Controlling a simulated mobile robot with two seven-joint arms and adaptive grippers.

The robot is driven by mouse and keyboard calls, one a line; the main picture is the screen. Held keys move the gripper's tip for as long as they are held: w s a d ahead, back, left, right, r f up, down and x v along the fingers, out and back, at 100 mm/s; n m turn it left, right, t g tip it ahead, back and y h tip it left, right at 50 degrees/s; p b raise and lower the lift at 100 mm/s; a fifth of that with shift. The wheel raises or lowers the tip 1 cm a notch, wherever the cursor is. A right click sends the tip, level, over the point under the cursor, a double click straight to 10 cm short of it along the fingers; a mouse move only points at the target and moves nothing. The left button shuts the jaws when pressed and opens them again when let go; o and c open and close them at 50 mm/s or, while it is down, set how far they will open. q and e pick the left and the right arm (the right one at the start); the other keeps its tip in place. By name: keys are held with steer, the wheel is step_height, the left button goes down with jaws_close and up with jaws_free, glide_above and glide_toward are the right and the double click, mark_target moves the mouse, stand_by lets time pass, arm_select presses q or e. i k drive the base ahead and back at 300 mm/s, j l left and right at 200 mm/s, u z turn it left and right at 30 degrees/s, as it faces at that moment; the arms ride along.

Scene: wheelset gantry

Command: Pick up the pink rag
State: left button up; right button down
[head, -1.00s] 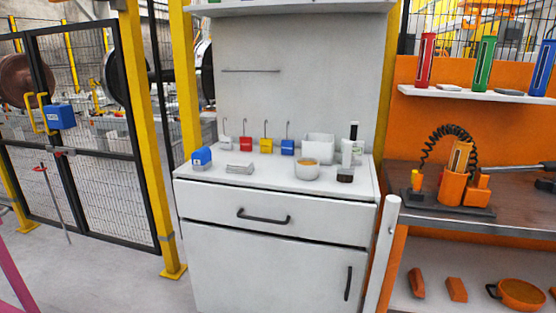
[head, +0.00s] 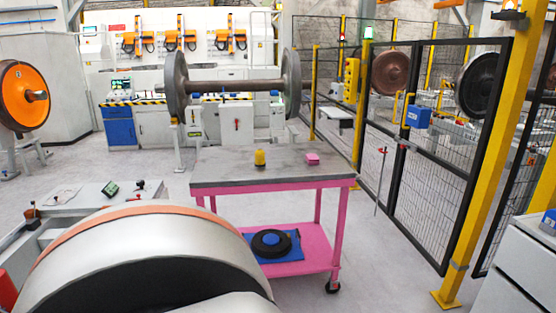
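A small pink folded item (head: 312,159), which looks like the pink rag, lies on the grey top of a pink-framed cart (head: 270,172), towards its right end. A yellow object (head: 260,158) stands on the same top to its left, apart from it. Neither of my grippers is in view.
The cart's lower shelf (head: 305,262) holds a blue mat with a black ring-shaped part. A large rounded grey body with an orange band (head: 150,250) fills the near left. A mesh fence (head: 430,180) stands to the right. Floor (head: 385,270) is clear right of the cart.

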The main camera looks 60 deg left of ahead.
mark_target(312, 159)
steer(key=u, duration=2.2)
